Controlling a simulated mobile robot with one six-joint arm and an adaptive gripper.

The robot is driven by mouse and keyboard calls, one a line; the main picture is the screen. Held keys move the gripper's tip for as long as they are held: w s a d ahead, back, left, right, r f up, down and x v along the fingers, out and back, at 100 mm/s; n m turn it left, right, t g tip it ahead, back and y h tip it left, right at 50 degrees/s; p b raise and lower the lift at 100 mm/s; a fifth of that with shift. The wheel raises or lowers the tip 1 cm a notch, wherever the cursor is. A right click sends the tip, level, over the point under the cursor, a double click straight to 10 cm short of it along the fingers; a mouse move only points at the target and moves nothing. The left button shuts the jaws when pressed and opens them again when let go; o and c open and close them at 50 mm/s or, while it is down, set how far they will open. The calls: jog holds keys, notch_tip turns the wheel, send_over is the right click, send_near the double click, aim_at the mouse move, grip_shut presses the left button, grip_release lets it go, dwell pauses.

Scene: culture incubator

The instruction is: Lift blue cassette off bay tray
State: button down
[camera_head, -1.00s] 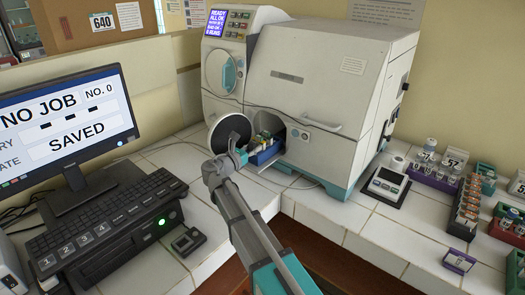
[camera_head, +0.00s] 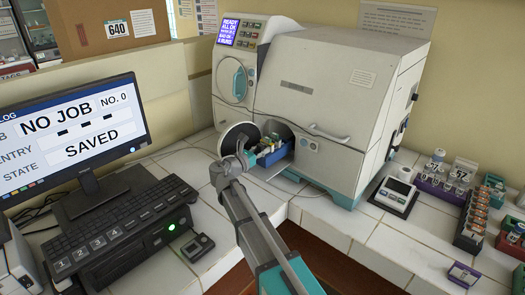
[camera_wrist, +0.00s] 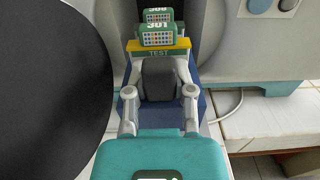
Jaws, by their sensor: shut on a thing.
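The blue cassette (camera_head: 274,156) is in the round open port of the incubator, with several capped vials in it. In the wrist view its blue body (camera_wrist: 206,112) shows on either side of my fingers. My gripper (camera_head: 247,148) is shut on that block, one finger on each side, as the wrist view (camera_wrist: 160,95) also shows. The bay tray is mostly hidden under the cassette. I cannot clearly see a gap between them.
The round dark door (camera_wrist: 45,85) stands open close on the left of my gripper. The incubator (camera_head: 320,110) front wall is at the right of the port. A cable (camera_wrist: 236,104) runs over the white tiles. A scale (camera_head: 394,193) and vial racks (camera_head: 473,215) stand further right.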

jog(key=shift+r+p, duration=1.75)
jog(key=shift+r, duration=0.45)
jog(key=v, duration=1.9)
jog(key=shift+s+a, duration=0.25)
